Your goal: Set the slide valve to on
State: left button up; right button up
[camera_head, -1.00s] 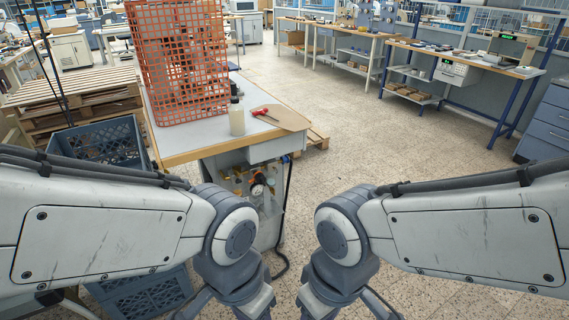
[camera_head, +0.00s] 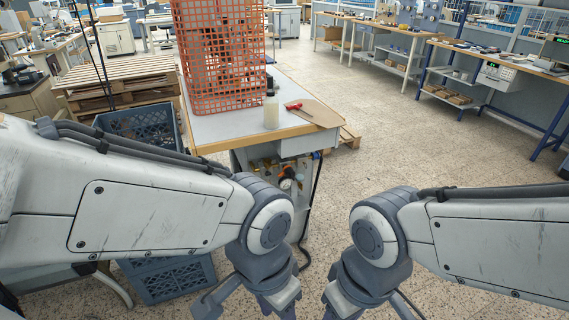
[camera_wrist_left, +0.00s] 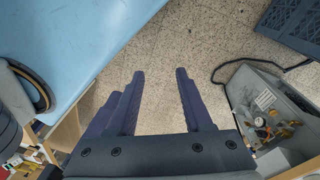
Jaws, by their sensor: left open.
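A panel of brass fittings with a round gauge (camera_head: 287,183) sits under the front of the workbench, partly behind my left arm. The same gauge (camera_wrist_left: 259,122) and the fittings (camera_wrist_left: 283,130) show at the right of the left wrist view. I cannot make out which part is the slide valve or how it is set. My left gripper (camera_wrist_left: 158,75) is open and empty, its fingers over speckled floor, apart from the panel.
Blue crates (camera_head: 170,278) stand at the left. A dark hose (camera_wrist_left: 232,64) runs beside the panel. Floor at the right is clear.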

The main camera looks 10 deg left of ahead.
aim_at(315, 155)
jog(key=z, duration=0.5)
jog(key=i, duration=0.7)
jog(key=z, duration=0.65)
jog(key=i, duration=1.8)
jog(key=u, duration=0.85)
jog(key=i, duration=0.35)
jog(key=u, duration=0.25)
